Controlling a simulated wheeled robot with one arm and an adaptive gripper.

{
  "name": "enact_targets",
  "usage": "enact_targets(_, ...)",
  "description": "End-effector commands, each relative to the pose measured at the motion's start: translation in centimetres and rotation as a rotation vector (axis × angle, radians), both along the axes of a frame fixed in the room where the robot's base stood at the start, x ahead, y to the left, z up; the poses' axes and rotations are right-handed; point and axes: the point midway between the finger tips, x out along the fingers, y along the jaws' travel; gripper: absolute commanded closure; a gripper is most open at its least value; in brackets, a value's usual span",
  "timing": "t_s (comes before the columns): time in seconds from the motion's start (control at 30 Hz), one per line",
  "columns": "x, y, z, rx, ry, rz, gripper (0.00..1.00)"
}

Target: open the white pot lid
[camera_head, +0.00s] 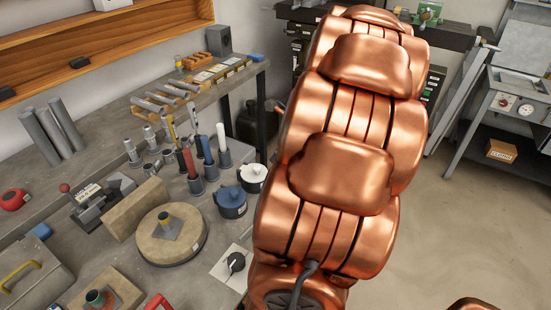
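A small pot with a white lid (253,172) stands near the right edge of the workbench, in the middle of the view. My copper-coloured arm rises to the right of both pots. My gripper is not in view, so its place relative to the white lid cannot be seen.
Upright tools in holders (205,150) stand left of the white-lidded pot. A round wooden disc (172,238) and a white sheet with a dark knob (236,262) lie in front. A side table (515,110) stands at far right. Open floor (450,240) shows right of my arm.

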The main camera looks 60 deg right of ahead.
Motion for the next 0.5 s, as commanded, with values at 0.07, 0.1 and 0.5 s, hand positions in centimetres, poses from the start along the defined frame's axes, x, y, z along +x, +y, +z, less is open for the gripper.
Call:
enact_targets(0.07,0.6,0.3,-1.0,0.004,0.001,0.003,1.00)
enact_targets(0.1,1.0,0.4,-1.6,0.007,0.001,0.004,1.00)
enact_targets(0.5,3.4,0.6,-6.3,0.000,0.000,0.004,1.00)
